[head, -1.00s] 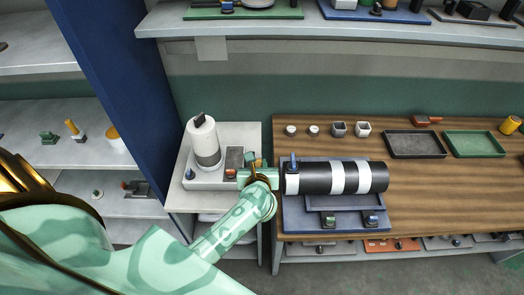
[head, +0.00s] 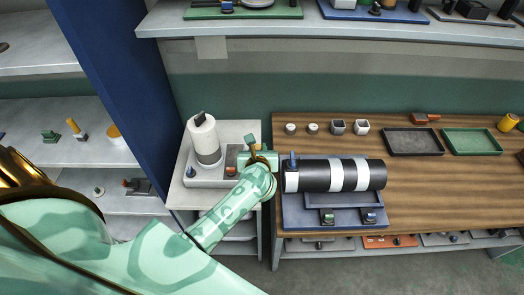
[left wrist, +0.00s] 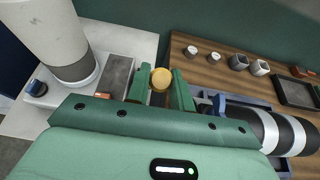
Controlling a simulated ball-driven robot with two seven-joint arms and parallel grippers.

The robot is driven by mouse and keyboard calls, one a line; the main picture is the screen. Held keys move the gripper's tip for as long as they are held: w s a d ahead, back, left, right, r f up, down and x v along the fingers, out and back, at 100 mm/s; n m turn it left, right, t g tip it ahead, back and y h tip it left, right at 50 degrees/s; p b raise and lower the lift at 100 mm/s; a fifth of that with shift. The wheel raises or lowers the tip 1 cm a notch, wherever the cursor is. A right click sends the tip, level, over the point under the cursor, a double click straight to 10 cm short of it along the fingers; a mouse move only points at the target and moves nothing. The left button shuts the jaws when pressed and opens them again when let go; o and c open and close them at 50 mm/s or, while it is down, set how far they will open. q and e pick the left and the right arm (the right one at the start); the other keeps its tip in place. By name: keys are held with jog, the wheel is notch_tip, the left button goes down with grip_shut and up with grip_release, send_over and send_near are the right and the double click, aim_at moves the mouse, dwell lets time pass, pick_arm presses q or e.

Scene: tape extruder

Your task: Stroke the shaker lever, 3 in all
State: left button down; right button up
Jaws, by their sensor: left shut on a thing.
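The shaker is a white cylinder with a dark top piece (head: 203,135) on a pale base on the small left table. It also shows at the upper left of the left wrist view (left wrist: 50,40). My left gripper (head: 254,150) is at the right side of that base. In the left wrist view its green fingers (left wrist: 160,90) stand either side of a round yellow knob (left wrist: 160,78), apparently the lever's end, and are shut on it. The lever's shaft is hidden behind the gripper. My right gripper is in neither view.
A black-and-white striped roller (head: 335,175) on a blue base stands close right of my gripper, on the wooden table (head: 440,205). Several small cups and two trays (head: 415,143) lie behind it. A blue upright panel (head: 110,90) stands at left.

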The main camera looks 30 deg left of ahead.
pick_arm(q)
jog(key=s+d+f+b, duration=0.2)
jog(key=s+f, duration=0.2)
jog(key=shift+d, duration=0.25)
dwell(0.4)
jog(key=shift+w+a+r+p, duration=0.3)
jog(key=shift+w+r, duration=0.2)
jog(key=shift+r, duration=0.05)
jog(key=shift+w+a+r+p, duration=0.3)
jog(key=shift+w+r, duration=0.15)
jog(key=shift+r, duration=0.05)
dwell(0.4)
